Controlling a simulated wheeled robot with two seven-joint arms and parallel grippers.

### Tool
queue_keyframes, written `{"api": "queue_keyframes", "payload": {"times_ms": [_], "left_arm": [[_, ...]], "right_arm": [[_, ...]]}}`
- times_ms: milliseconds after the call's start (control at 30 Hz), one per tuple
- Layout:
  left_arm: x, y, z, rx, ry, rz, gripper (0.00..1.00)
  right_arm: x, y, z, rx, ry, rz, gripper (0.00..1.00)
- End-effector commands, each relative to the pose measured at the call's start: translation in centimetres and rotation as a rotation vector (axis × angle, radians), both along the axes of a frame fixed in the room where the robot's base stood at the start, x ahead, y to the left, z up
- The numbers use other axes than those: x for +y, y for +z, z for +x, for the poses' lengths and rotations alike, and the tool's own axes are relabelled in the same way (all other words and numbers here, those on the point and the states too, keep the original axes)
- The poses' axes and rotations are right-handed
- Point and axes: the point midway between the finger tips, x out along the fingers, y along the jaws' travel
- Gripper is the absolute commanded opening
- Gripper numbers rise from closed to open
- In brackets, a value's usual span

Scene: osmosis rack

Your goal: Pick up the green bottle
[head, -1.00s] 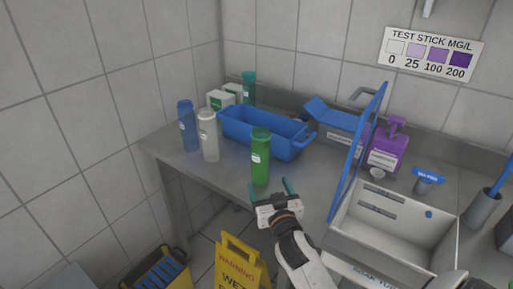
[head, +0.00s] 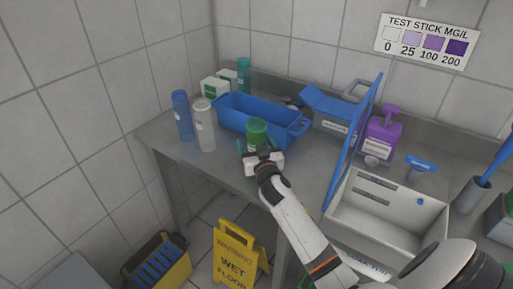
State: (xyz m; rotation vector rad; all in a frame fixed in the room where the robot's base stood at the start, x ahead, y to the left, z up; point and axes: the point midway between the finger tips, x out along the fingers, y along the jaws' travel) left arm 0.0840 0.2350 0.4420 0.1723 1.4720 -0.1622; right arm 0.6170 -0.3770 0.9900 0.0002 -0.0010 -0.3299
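The green bottle (head: 257,131) stands upright on the grey metal table, near its front edge and in front of the blue basin. Its upper part shows; its lower part is hidden behind my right gripper. My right gripper (head: 257,148) reaches in from the lower right. It is at the bottle, with its green fingers apart on either side of it. A small gap shows between the left finger and the bottle; contact on the right side is unclear. My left gripper is not in view.
A blue basin (head: 230,111) sits just behind the bottle. A yellow warning sign (head: 237,258) stands on the floor.

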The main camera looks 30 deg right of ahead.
Motion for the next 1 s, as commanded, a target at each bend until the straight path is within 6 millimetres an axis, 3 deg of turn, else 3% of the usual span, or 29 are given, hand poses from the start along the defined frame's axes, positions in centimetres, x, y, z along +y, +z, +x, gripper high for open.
{"api": "queue_keyframes", "payload": {"times_ms": [300,600,867,1000], "left_arm": [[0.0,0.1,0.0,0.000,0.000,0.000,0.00],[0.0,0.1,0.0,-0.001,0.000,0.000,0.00],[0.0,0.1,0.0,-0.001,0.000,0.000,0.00],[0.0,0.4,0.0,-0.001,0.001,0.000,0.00]], "right_arm": [[-0.2,-0.1,0.5,0.001,0.000,0.000,0.78],[-0.2,-0.1,0.5,0.001,-0.001,0.000,0.32],[-0.2,0.3,0.5,-0.001,0.000,-0.001,0.32],[-0.3,2.3,0.5,-0.005,0.000,-0.003,0.32]]}}
